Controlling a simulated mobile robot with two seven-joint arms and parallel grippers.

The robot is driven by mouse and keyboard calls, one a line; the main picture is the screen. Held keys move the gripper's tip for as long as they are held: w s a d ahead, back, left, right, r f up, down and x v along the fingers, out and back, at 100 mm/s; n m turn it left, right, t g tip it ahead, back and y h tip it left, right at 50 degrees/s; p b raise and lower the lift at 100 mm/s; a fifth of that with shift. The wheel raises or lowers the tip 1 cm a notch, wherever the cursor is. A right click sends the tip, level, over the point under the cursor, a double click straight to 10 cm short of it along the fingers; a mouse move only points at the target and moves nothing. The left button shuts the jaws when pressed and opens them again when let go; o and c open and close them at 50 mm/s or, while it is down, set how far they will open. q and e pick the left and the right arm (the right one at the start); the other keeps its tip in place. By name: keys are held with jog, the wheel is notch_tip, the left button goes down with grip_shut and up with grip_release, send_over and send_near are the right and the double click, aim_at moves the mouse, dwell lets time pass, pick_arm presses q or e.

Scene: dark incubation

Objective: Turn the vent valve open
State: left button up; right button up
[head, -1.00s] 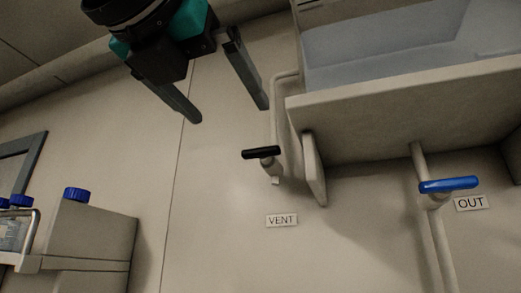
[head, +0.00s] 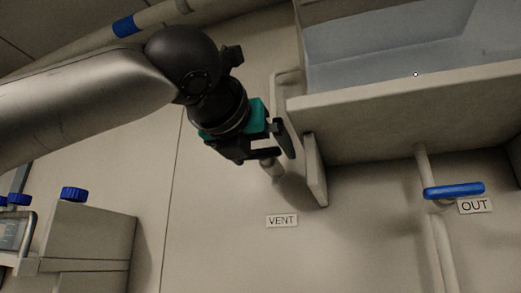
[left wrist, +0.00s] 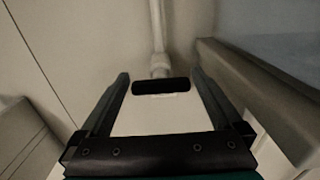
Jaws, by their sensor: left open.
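The vent valve's black handle (left wrist: 161,87) lies crosswise in the left wrist view, at the end of a thin pale pipe. My left gripper (left wrist: 160,75) is open, with one finger on each side of the handle and a gap visible at both ends. In the head view, my left gripper (head: 266,150) is over the valve and hides the black handle. Only the pale valve stem (head: 274,171) shows below the gripper. The VENT label (head: 282,221) is on the wall beneath it. My right gripper is not in view.
A pale tank (head: 410,125) with a thick rim juts out to the right of the valve, with a bracket (head: 315,170) close by. A blue OUT handle (head: 454,190) is below the tank.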

pick_arm(q)
jog(key=shift+c, duration=0.2)
jog(key=c, duration=1.1)
jog(key=shift+n, duration=0.4)
jog(key=n+p, duration=0.1)
jog(key=n, duration=0.2)
jog(key=shift+p, duration=0.3)
jog(key=n, duration=0.4)
jog(key=shift+p, duration=0.4)
jog(key=n, duration=0.5)
jog(key=shift+f, duration=0.1)
jog(key=n, duration=0.5)
jog(key=shift+b, duration=0.35)
